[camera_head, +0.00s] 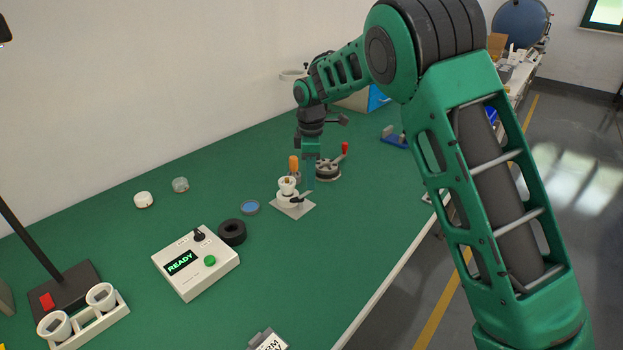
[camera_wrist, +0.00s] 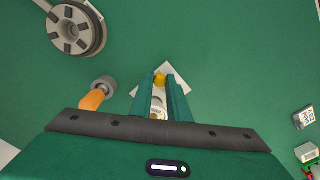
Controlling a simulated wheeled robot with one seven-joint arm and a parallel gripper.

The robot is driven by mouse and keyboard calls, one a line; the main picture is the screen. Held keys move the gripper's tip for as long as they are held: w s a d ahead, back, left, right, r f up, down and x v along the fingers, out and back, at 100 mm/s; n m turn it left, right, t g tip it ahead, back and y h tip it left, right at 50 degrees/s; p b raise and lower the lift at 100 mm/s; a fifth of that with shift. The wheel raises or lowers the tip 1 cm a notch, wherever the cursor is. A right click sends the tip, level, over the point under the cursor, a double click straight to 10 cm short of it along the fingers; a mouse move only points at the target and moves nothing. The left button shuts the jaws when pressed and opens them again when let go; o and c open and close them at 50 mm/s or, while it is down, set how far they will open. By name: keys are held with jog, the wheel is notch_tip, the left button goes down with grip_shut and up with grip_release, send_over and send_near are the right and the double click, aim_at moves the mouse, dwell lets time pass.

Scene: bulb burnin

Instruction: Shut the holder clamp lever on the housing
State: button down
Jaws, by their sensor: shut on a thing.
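The housing (camera_head: 287,184) is a small white cup on a pale square plate, standing on the green table. It also shows in the wrist view, partly hidden between the fingers (camera_wrist: 157,112). The dark clamp lever (camera_head: 301,197) is low on the housing's right side in the head view. My gripper (camera_head: 309,186) points down beside the cup, with its fingertips at the lever. In the wrist view the fingers (camera_wrist: 162,84) are close together, with a small yellow piece between their tips. The gripper is shut on the lever; its exact angle is hard to tell.
An orange-handled tool (camera_head: 294,164) stands close behind the housing, and a dark round fixture with a red lever (camera_head: 328,169) is behind right. A black ring (camera_head: 232,232), a blue disc (camera_head: 250,207) and a white READY box (camera_head: 196,262) are left. The table's front right is mostly clear.

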jog(key=m, duration=0.1)
jog(key=s+m, duration=0.1)
jog(key=m, duration=0.1)
jog(key=shift+d+m, duration=0.3)
jog(key=shift+d, duration=0.1)
jog(key=m, duration=0.1)
jog(key=s+m, duration=0.1)
jog(key=shift+d+m, duration=0.15)
jog(key=shift+m, duration=0.15)
jog(key=shift+s+m, duration=0.45)
jog(key=shift+m, duration=0.75)
jog(key=shift+s+m, duration=0.45)
jog(key=shift+m, duration=0.75)
jog(key=shift+a, duration=0.2)
jog(key=c, duration=1.7)
grip_release()
jog(key=shift+r, duration=0.1)
notch_tip(320, 180, up, 11)
jog(key=shift+f, duration=0.2)
